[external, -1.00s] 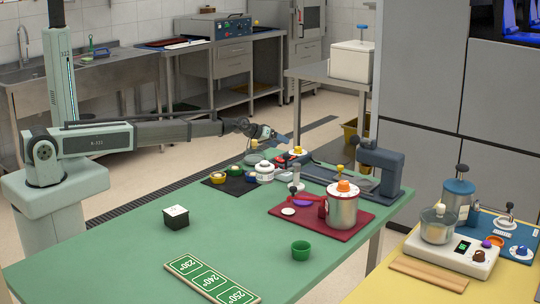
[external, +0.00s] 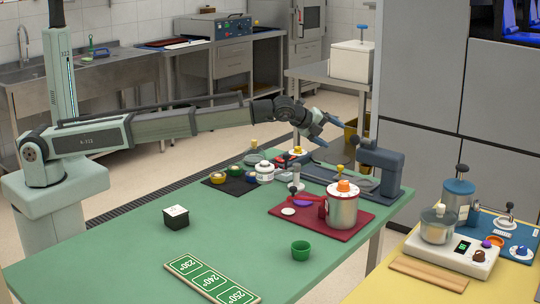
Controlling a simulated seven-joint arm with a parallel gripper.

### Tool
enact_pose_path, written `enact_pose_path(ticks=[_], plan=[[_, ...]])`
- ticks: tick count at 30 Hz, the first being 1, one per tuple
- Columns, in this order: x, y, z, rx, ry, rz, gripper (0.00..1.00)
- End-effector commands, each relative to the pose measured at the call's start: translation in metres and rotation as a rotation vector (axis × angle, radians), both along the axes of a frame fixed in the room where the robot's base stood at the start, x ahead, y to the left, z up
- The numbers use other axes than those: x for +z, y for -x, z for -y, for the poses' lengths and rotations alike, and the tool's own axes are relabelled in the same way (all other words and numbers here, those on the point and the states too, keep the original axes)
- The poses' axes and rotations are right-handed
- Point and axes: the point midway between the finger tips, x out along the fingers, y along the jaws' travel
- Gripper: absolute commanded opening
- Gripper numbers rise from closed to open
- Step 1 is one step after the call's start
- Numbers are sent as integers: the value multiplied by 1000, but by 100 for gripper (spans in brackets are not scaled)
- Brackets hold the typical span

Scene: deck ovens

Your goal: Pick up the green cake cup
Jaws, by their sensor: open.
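The green cake cup (external: 301,250) stands upright on the green table (external: 130,255), near its front right edge, in front of the dark red mat. It looks empty and nothing touches it. My gripper (external: 332,128) is raised above the far side of the table, well behind and above the cup. Its blue-grey fingers are apart and hold nothing that I can see.
A metal pot (external: 343,211) with an orange-topped lid stands on the red mat (external: 282,222) behind the cup. A blue-grey press-like device (external: 378,165) stands at the back right. A black-and-white cube (external: 176,217) and a temperature sign (external: 212,279) lie left. The table between is clear.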

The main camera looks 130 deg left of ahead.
Motion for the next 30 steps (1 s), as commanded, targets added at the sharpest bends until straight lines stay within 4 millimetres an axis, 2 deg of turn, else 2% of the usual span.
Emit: enact_pose_path(ticks=[1, 6, 9, 12, 17, 21, 24, 27, 30], plan=[[13, -19, 23, -57, -56, -80, 82], [46, -66, 91, -218, -236, -350, 82], [60, -90, 135, -299, -310, -488, 82], [63, -111, 181, -372, -348, -602, 82], [49, -140, 265, -487, -325, -740, 82], [22, -158, 345, -591, -240, -828, 82], [1, -163, 399, -661, -170, -882, 82], [-15, -165, 444, -721, -114, -927, 82], [-25, -165, 476, -763, -74, -961, 82]])
